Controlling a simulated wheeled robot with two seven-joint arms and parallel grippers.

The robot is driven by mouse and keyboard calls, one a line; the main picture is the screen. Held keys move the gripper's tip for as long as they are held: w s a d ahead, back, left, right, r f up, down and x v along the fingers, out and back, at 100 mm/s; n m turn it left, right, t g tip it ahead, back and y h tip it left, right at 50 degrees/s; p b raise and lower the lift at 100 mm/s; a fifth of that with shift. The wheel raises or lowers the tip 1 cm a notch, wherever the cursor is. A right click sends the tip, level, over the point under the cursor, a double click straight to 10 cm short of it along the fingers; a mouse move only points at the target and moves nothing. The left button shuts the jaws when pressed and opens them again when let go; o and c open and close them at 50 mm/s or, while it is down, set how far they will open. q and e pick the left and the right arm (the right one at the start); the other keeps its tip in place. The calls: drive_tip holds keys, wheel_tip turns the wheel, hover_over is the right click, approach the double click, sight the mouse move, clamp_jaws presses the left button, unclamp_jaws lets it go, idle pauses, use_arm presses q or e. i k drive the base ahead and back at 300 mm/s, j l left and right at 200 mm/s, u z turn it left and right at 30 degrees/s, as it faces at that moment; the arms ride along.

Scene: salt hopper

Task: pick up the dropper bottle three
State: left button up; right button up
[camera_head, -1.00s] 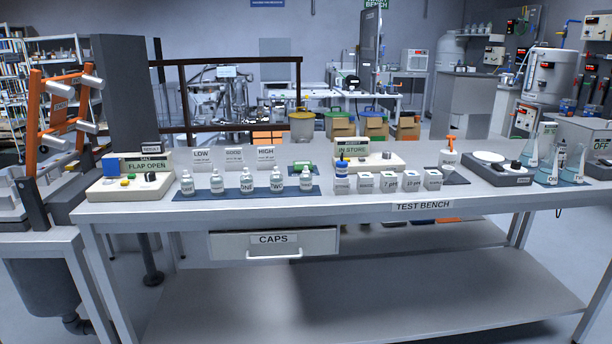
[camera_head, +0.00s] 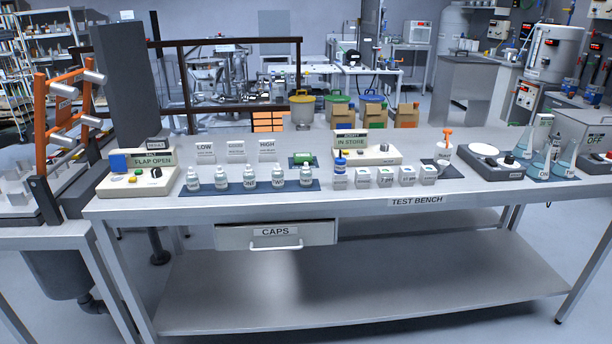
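A row of several small white dropper bottles stands upright on a dark blue mat (camera_head: 235,188) on the test bench. The third bottle (camera_head: 250,178) and fourth bottle (camera_head: 278,178) carry labels that seem to read ONE and TWO. The rightmost bottle (camera_head: 306,177) stands just right of them; its label is too small to read for certain, so I cannot confirm it is dropper bottle three. Two more bottles stand at the left end (camera_head: 193,180) (camera_head: 221,180). Neither of my grippers is in view, and nothing touches the bottles.
Behind the row stand LOW, GOOD and HIGH cards (camera_head: 236,149) and a green item (camera_head: 302,159). Left is the FLAP OPEN box (camera_head: 137,180); right are the IN STORE box (camera_head: 372,153), a blue-capped jar (camera_head: 341,167) and labelled cubes (camera_head: 407,175). The CAPS drawer (camera_head: 275,235) hangs below.

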sight(305, 172)
drive_tip(key=j+z, duration=0.1)
drive_tip(key=z, duration=0.35)
drive_tip(key=i+j+z, duration=0.15)
drive_tip(key=j+z, duration=0.15)
drive_tip(key=j, duration=0.15)
drive_tip(key=i+j+z, duration=0.1)
drive_tip(key=j+z, duration=0.15)
drive_tip(key=j, duration=0.25)
drive_tip(key=i+j+z, duration=0.15)
drive_tip(key=j, duration=1.1)
drive_tip(key=j+z, duration=0.1)
drive_tip(key=j, duration=1.15)
